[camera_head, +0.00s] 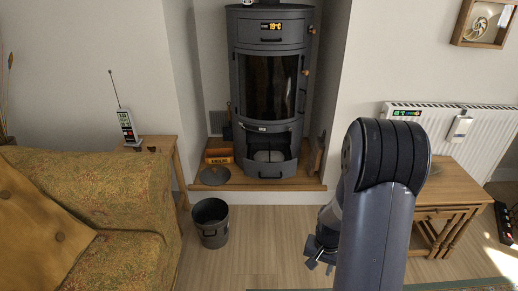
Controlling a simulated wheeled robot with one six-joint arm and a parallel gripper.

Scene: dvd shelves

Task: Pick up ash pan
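A dark grey stove (269,95) stands in the alcove. Its low front compartment (268,153) is open, and rounded light grey pieces show inside. I cannot clearly make out a separate ash pan there; the dark front at the bottom of the stove (265,171) may be part of it. My gripper (320,266) is low, to the right of and nearer than the stove, over the wood floor. It is apart from the stove and holds nothing that I can see. Its small dark fingers are partly hidden by my arm, so their opening is unclear.
A dark bucket (210,224) stands on the floor before the wooden hearth (230,184). A round dark lid (215,176) and an orange box (219,156) are left of the stove. A sofa (110,215) fills the left; a wooden side table (452,187) stands right.

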